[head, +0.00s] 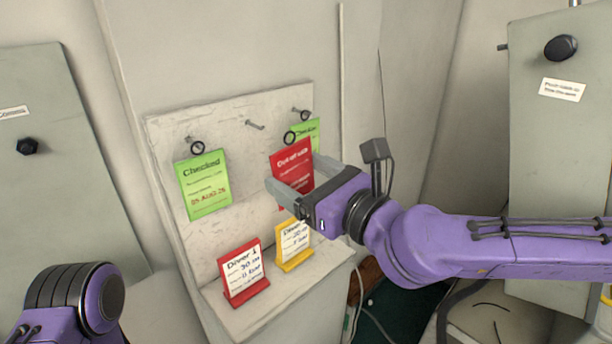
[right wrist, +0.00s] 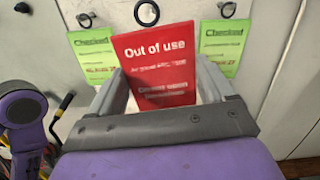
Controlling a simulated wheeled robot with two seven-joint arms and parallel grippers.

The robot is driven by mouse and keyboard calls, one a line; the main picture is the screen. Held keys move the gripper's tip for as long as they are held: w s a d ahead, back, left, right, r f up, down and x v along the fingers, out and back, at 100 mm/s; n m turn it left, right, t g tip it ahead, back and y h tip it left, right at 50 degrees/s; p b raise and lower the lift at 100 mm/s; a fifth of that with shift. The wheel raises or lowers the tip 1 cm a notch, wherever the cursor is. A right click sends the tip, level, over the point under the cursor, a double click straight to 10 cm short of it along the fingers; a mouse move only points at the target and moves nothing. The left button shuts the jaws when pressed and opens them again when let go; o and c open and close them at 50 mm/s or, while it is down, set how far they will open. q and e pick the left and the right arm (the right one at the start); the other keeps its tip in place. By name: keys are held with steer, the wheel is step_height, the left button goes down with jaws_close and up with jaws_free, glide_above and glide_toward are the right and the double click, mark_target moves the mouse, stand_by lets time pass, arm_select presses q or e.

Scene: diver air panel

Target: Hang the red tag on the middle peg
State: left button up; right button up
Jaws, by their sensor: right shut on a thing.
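The red tag (head: 291,164), marked "Out of use", is upright between the fingers of my right gripper (head: 294,172). Its black ring (head: 289,138) stands above it. The middle peg (head: 255,125) is bare on the pale board, up and left of the ring in the head view. The ring looks apart from the peg. In the right wrist view the red tag (right wrist: 158,68) is gripped by its side edges, with its ring (right wrist: 147,13) at the top. Whether the ring lines up with the peg in depth I cannot tell. My left gripper is out of view.
A green tag (head: 204,186) hangs on the left peg. Another green tag (head: 314,130) at the right peg (head: 304,113) is partly hidden behind the red tag. A red card stand (head: 243,274) and a yellow one (head: 294,247) stand on the ledge (head: 262,309) below.

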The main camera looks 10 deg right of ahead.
steer(key=shift+w+a+f, duration=0.15)
steer(key=shift+w+a, duration=0.1)
steer(key=shift+w, duration=0.25)
steer(key=shift+w+a+f, duration=0.15)
steer(key=shift+w+a, duration=0.05)
steer(key=shift+w, duration=0.25)
steer(key=shift+w+a, duration=0.8)
steer(key=shift+w, duration=0.25)
steer(key=shift+w+a+b, duration=0.2)
steer(key=shift+b, duration=0.1)
steer(key=shift+b+x, duration=0.35)
steer(key=shift+x, duration=0.7)
steer(key=shift+w+a, duration=0.1)
